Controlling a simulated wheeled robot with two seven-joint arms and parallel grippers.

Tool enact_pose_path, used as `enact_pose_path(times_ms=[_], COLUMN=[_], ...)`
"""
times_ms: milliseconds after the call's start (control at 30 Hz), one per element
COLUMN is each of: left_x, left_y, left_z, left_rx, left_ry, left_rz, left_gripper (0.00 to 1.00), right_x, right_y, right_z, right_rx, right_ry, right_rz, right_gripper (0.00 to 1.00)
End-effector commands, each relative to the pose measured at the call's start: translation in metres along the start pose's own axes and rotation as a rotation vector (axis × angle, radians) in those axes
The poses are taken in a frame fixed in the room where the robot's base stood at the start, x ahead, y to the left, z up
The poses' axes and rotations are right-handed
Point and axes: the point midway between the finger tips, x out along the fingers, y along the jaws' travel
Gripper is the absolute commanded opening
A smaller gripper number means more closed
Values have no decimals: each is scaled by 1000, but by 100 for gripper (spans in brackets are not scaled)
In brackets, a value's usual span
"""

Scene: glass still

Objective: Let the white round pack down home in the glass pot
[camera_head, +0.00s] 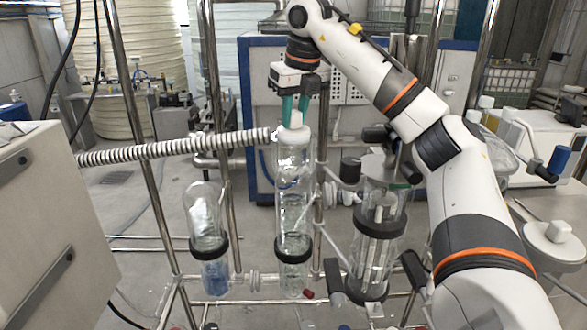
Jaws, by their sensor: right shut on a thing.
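The white round pack (292,134) is at the top of the tall middle glass vessel, which I take for the glass pot (293,190). My right gripper (295,111) points down from above, its green fingers shut on the pack's narrow white upper part. The pack looks upright and in line with the glass below. I cannot tell whether it rests on the rim, sits partly inside, or hangs just above. The glass pot stands upright in a black ring clamp (292,249). My left gripper is not in view.
A white ribbed hose (180,148) runs from the left up to the pack's side. A smaller glass vessel (207,230) stands left, a wide one (380,225) right. Metal poles (149,150) frame the still. A grey cabinet (40,230) fills the left edge.

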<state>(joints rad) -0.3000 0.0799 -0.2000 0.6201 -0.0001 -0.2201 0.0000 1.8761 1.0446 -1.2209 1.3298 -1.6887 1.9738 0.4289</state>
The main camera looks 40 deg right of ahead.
Motion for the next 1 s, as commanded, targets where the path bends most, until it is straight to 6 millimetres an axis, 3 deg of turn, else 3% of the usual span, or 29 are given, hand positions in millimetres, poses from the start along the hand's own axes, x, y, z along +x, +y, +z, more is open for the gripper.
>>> enact_pose_path(times_ms=[1000], left_x=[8], left_y=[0], left_z=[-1], left_rx=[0], left_ry=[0], left_rz=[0], left_gripper=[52], right_x=[12], right_y=[0], right_z=[3], right_rx=[0], right_ry=[1], right_rz=[0], right_gripper=[0])
